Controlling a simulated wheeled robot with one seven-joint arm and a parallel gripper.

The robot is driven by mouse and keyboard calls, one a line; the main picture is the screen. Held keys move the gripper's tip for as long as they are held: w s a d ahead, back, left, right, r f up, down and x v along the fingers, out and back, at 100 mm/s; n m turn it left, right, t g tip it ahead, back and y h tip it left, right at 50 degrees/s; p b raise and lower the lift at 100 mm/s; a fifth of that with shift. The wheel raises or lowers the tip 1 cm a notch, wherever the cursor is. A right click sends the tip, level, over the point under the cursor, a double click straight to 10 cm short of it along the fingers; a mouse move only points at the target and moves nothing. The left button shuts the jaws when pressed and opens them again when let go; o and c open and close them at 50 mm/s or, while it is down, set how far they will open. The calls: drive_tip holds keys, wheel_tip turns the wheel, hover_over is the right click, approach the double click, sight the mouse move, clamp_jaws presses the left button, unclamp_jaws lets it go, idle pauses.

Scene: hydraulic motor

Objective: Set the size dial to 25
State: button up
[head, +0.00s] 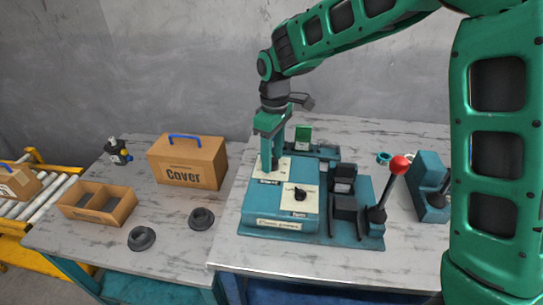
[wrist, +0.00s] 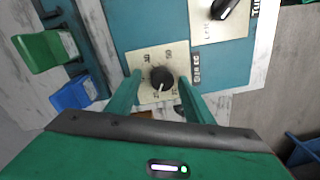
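The size dial (wrist: 162,77) is a round black knob with a white pointer mark on a cream plate (wrist: 145,57) with printed numbers. In the wrist view the mark points toward the lower edge of the plate; the numbers are too small to read surely. My gripper (wrist: 163,76) is open, with one green finger on each side of the dial; I cannot tell whether they touch it. In the head view my gripper (head: 272,168) points down at the back left of the teal control box (head: 268,211) and hides the dial.
A second black knob (head: 299,194) sits on the same box, to the front right. A lever with a red ball (head: 399,165) stands at the right. A green block (wrist: 47,50) and a blue block (wrist: 73,93) are left of my fingers. A cardboard box (head: 188,163) is farther left.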

sight(273, 159)
wheel_tip(273, 159, up, 11)
drive_tip(key=shift+w+d+f, duration=0.15)
drive_tip(key=shift+w, duration=0.15)
idle(0.4)
drive_tip(key=shift+s, duration=0.1)
